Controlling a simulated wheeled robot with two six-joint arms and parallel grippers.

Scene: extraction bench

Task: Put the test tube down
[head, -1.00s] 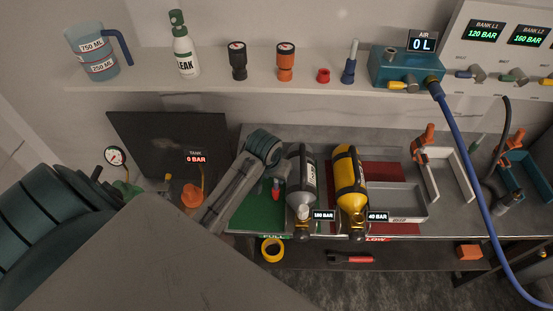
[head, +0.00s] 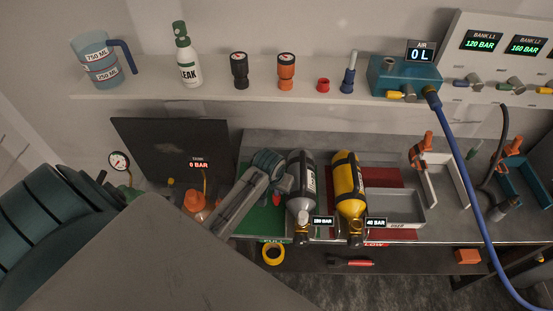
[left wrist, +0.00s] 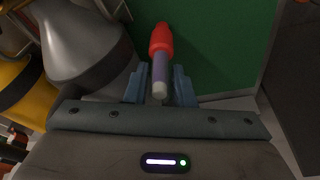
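The test tube (left wrist: 160,70), with a purple-grey body, pale near end and red far end, lies between the two blue fingers of my left gripper (left wrist: 160,87) in the left wrist view. The fingers flank it closely and appear shut on it. Its red end points away over the green mat (left wrist: 225,50). In the head view, the tube's red part (head: 286,184) shows small beside the grey cylinder, and my left gripper (head: 279,180) is partly hidden by its own wrist. Whether the tube touches the mat I cannot tell. My right gripper is not in view.
A grey cylinder (head: 301,195) lies right beside the tube, with a yellow cylinder (head: 348,190) further right on the red mat (head: 384,176). A grey tray (head: 404,204) lies beyond. A dark panel (head: 150,150) stands left. A blue hose (head: 468,180) hangs at right.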

